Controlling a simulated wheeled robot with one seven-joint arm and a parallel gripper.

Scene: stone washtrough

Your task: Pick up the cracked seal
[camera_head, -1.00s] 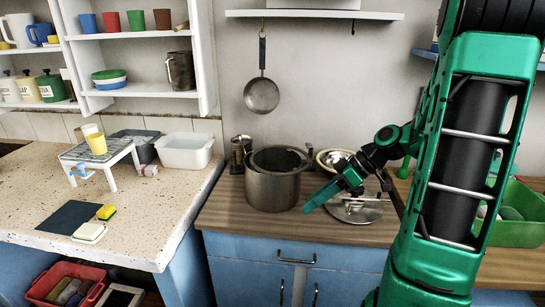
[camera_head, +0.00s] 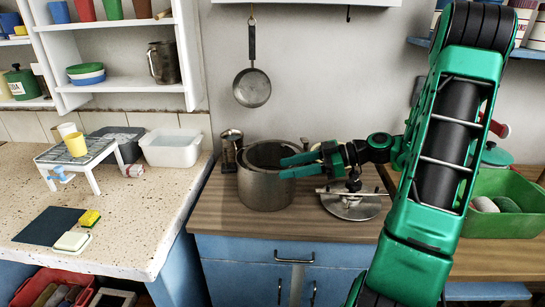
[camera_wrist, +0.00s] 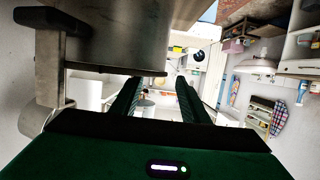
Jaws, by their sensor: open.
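I cannot make out a cracked seal in either view. A steel pot (camera_head: 266,190) with side handles stands on the wooden worktop. A flat metal lid (camera_head: 352,206) with a bar across it lies to its right. My gripper (camera_head: 288,167) is open and empty, pointing left at the pot's upper right side. Its fingers overlap the pot's rim in the picture; I cannot tell if they touch. In the wrist view my gripper (camera_wrist: 156,95) shows two spread fingers with nothing between them, and the pot's metal wall (camera_wrist: 115,40) is close by at the upper left.
A green tub (camera_head: 510,215) with rounded things in it stands at the right. A metal canister (camera_head: 231,148) stands left of the pot, and a ladle (camera_head: 252,88) hangs above. The speckled counter (camera_head: 130,225) holds a small rack, a white basin (camera_head: 172,149) and sponges.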

